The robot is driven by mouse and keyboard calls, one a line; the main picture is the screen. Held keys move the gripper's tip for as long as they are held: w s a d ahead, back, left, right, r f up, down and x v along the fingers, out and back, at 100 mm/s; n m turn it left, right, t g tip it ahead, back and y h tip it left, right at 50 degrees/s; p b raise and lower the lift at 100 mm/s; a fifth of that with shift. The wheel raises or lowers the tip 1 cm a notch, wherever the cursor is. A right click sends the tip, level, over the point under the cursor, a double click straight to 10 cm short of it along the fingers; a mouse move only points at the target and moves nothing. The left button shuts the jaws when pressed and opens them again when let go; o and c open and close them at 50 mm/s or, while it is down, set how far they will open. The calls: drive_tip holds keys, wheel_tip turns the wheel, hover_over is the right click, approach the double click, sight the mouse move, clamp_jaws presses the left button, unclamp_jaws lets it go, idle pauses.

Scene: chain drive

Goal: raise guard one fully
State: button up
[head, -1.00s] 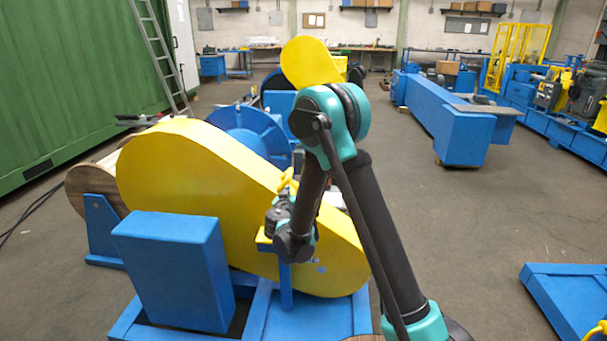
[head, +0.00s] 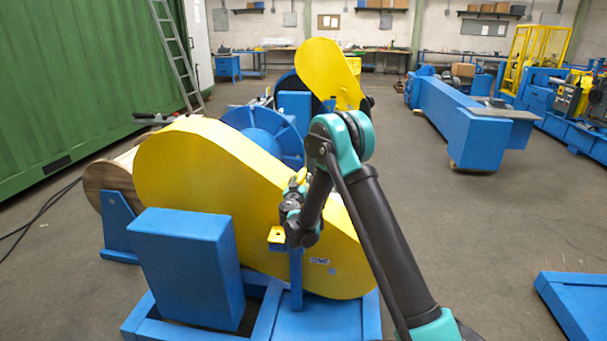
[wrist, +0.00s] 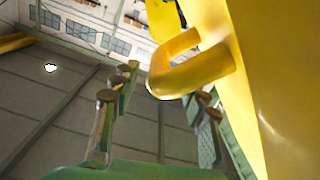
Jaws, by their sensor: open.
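Guard one is the large yellow cover (head: 215,190) in the head view, lettered ONE near its lower right end. It lies lowered over the drive, sloping down to the right. Its yellow handle (head: 301,177) shows just above my gripper (head: 296,192), which is partly hidden by my arm. In the wrist view the handle (wrist: 188,66) is a loop standing off the yellow guard face (wrist: 285,80). My open gripper (wrist: 157,95) has its fingers below and on either side of the loop's near end, with no grip visible. Contact cannot be told.
A blue box (head: 190,265) and blue frame stand before the guard. A small yellow-topped blue post (head: 295,275) is close to my wrist. A second yellow guard (head: 325,70) stands raised behind. Open floor (head: 480,240) lies to the right.

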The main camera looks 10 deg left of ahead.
drive_tip(key=w, duration=0.6)
drive_tip(key=shift+d, duration=0.1)
clamp_jaws()
idle(0.3)
